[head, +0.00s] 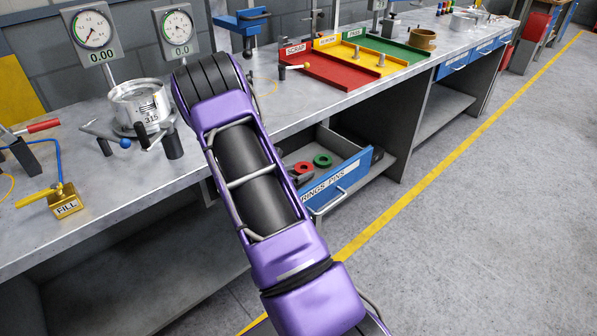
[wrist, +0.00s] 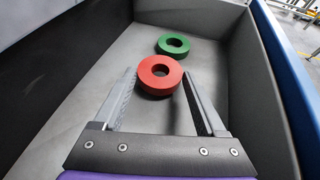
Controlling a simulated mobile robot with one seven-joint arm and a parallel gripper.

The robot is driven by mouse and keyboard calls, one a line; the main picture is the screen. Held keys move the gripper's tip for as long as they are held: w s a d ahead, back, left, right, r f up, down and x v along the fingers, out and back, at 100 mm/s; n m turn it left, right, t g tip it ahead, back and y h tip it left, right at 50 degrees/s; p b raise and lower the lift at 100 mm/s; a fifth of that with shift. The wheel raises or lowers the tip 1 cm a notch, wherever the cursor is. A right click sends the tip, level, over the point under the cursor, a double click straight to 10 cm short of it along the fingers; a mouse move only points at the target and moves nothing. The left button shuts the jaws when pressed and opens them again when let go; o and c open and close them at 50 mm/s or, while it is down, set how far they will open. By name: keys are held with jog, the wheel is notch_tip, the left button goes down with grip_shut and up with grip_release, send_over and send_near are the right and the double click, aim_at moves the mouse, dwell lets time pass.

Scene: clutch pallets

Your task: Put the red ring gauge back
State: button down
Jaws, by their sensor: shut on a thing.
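The red ring gauge (wrist: 160,76) is between the two fingertips of my gripper (wrist: 159,80) in the wrist view. The fingers are shut on its outer sides. The ring is inside the open drawer (wrist: 110,65), close over its grey floor; I cannot tell whether it touches the floor. The head view also shows the red ring (head: 303,168) in the drawer (head: 343,190), which has a blue front marked "RINGS PINS". My arm hides part of the drawer and most of the gripper there.
A green ring (wrist: 173,44) lies on the drawer floor just beyond the red one, apart from it. The drawer walls stand close on both sides. On the bench above are red, yellow and green trays (head: 340,70), a metal pot (head: 140,103) and dial gauges (head: 92,28).

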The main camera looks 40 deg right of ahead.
jog(key=shift+f+b, duration=0.45)
jog(key=shift+b, duration=0.1)
jog(key=shift+f, duration=0.15)
grip_release()
jog(key=shift+r+p, duration=0.3)
jog(key=shift+r, duration=0.15)
jog(key=p+v, duration=0.1)
jog(key=v, duration=1.1)
jog(key=shift+r, duration=0.15)
